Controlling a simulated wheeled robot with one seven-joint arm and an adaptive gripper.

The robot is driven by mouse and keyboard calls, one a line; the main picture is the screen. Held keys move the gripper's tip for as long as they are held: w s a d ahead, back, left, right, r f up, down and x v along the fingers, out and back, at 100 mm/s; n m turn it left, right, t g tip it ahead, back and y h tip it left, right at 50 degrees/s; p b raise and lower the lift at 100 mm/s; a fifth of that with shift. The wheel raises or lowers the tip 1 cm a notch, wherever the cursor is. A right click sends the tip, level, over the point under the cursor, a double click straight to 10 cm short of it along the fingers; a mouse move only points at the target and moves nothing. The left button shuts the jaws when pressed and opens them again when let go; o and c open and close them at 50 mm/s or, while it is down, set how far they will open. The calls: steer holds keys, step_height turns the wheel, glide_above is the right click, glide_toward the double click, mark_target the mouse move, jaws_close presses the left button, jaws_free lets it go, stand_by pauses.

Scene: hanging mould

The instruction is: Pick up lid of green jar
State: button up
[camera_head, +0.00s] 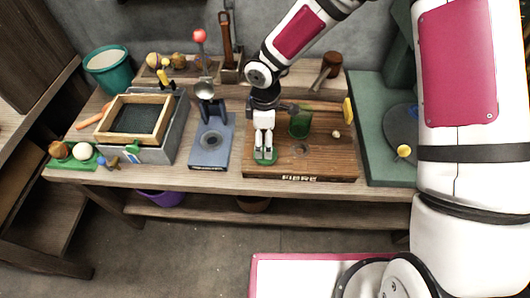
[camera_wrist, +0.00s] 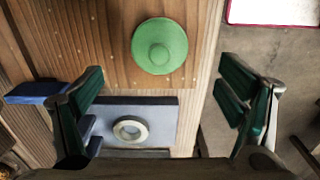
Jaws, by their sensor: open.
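The green lid (camera_wrist: 160,46) is a round disc with a raised centre knob. It lies flat on the wooden board near its front edge. In the head view the lid (camera_head: 265,158) shows just below my gripper's fingers and is partly hidden. My gripper (camera_head: 264,144) points down over the board's front left part. In the wrist view my gripper (camera_wrist: 158,100) is open and empty, with its green-padded fingers wide apart. The lid lies beyond the fingertips, towards the top of that view. The green jar (camera_head: 300,124) stands on the board, right of and behind my gripper.
A blue press base (camera_head: 207,158) stands left of the board; its ring (camera_wrist: 130,128) shows between my fingers. A wooden mallet (camera_head: 328,70) is behind, a green machine (camera_head: 383,150) right. A small pale ball (camera_head: 336,134) lies on the board. The board's front right is clear.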

steer(key=shift+f, duration=3.2)
steer(key=shift+d, duration=0.1)
steer(key=c, duration=1)
